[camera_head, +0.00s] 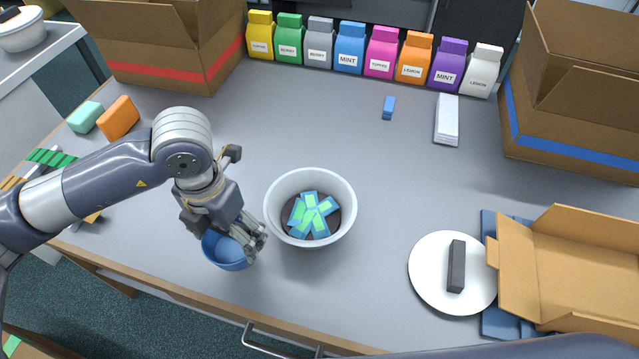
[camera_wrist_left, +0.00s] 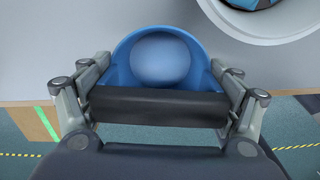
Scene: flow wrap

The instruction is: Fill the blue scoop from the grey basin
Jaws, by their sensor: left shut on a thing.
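The blue scoop (camera_head: 224,252) is a round blue cup at the front left of the table, and it also shows in the left wrist view (camera_wrist_left: 122,64). My left gripper (camera_head: 256,243) is shut on it; in the wrist view the fingers (camera_wrist_left: 160,103) lie either side of a dark bar across its near side. The scoop's inside looks empty. The grey basin (camera_head: 345,188) is just right of the scoop and apart from it. Several blue-and-green wrapped pieces (camera_head: 310,212) lie in its bottom. My right gripper is not in view.
A white plate (camera_head: 427,289) with a dark bar (camera_head: 457,266) and an open carton (camera_head: 580,273) stand at the right. Coloured bags (camera_head: 382,50) line the back between two large cardboard boxes (camera_head: 160,40). The table behind the basin is mostly clear.

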